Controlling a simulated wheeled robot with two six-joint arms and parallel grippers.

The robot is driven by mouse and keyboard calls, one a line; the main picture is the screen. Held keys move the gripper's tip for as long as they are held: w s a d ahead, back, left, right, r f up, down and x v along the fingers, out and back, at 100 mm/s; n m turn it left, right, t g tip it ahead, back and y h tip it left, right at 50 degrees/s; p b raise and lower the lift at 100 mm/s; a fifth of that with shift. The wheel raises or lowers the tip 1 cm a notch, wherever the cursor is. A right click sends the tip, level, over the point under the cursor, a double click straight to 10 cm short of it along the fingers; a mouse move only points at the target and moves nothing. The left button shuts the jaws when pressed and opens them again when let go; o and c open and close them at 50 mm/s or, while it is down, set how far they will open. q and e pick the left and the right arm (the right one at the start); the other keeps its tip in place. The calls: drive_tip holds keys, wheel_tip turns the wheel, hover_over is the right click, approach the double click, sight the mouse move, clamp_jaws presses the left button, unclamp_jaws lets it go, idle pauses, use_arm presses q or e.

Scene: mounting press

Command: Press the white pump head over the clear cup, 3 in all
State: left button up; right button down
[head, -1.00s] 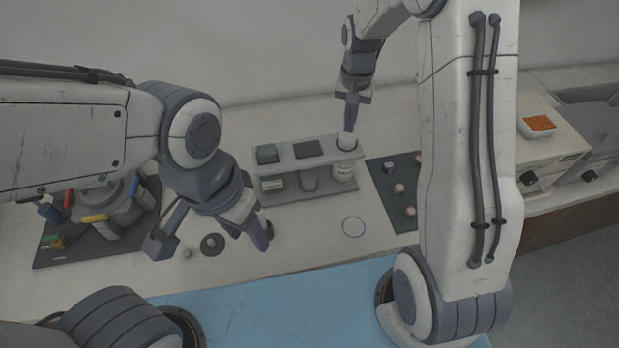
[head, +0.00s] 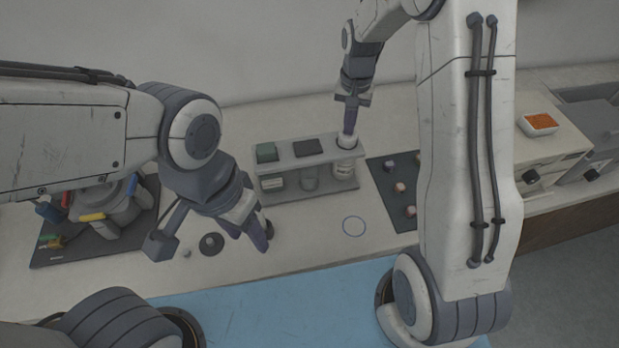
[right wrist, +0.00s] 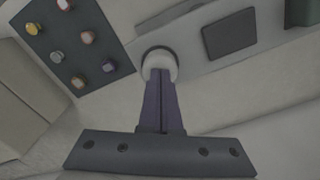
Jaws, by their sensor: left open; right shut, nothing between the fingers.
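A grey two-level rack (head: 300,160) stands on the counter. At its right end is a white pump head (head: 346,142), with a labelled bottle (head: 343,168) under it on the lower level. My right gripper (head: 349,134) is shut and points down onto the pump head's top; its fingertips cover part of it. In the right wrist view the white pump head (right wrist: 160,58) sits at the tips of the shut fingers. Whether a clear cup lies beneath it is hidden. My left gripper (head: 213,240) is open and empty above the counter at the front left.
A dark mat with several small knobs (head: 400,188) lies right of the rack. A round grey turret with coloured pieces (head: 98,208) stands at the left.

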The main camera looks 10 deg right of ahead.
drive_tip(key=shift+f+b, duration=0.55)
drive_tip(key=shift+f, duration=0.5)
drive_tip(key=shift+r, duration=0.1)
drive_tip(key=shift+r+p, duration=1.6)
drive_tip(key=shift+r, duration=0.1)
drive_tip(key=shift+f, duration=0.1)
drive_tip(key=shift+f+b, duration=1.15)
drive_tip(key=shift+f, duration=0.6)
drive_tip(key=shift+r, duration=0.1)
